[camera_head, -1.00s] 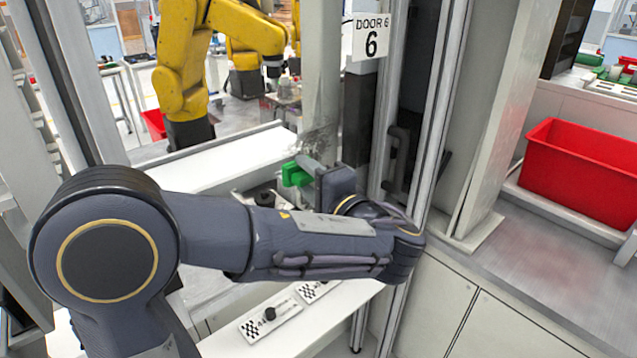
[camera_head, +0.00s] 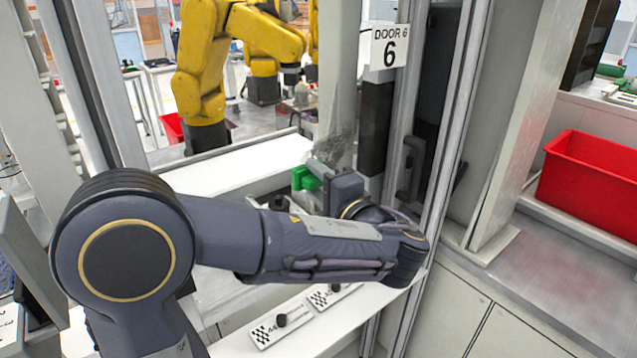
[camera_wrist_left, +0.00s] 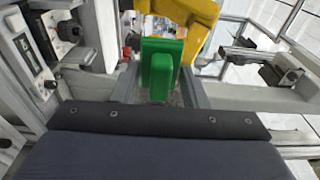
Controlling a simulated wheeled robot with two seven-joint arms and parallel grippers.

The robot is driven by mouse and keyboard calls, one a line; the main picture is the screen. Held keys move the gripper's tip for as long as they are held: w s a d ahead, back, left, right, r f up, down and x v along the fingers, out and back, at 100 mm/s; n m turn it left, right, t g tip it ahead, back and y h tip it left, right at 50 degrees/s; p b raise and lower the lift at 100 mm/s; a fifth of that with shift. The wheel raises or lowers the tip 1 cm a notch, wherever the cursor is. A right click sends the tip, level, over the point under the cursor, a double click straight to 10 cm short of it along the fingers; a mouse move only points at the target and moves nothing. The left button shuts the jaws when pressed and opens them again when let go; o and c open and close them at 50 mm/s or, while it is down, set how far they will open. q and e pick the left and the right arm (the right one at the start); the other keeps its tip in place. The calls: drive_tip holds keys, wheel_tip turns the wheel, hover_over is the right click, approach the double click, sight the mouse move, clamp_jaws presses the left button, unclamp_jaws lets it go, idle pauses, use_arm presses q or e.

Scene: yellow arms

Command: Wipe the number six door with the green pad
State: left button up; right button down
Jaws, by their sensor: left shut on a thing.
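The door marked "DOOR 6" carries a white sign (camera_head: 389,46) at upper centre-right in the head view. A dark smudge (camera_head: 338,148) shows on the clear pane left of the sign's post. My left gripper (camera_head: 316,176) is shut on the green pad (camera_head: 304,179), just below and left of the smudge. I cannot tell whether the pad touches the pane. In the left wrist view, the green pad (camera_wrist_left: 160,70) stands upright between the fingers of my left gripper (camera_wrist_left: 158,88). My right gripper is not in view.
A dark door handle (camera_head: 410,168) is right of my gripper. A yellow robot arm (camera_head: 205,75) stands behind the frame. A white ledge with checkered plates (camera_head: 283,322) lies below my arm. A red bin (camera_head: 590,185) sits on the right-hand counter.

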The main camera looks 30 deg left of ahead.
use_arm(q)
drive_tip(key=shift+x, duration=0.9)
drive_tip(key=shift+s, duration=0.1)
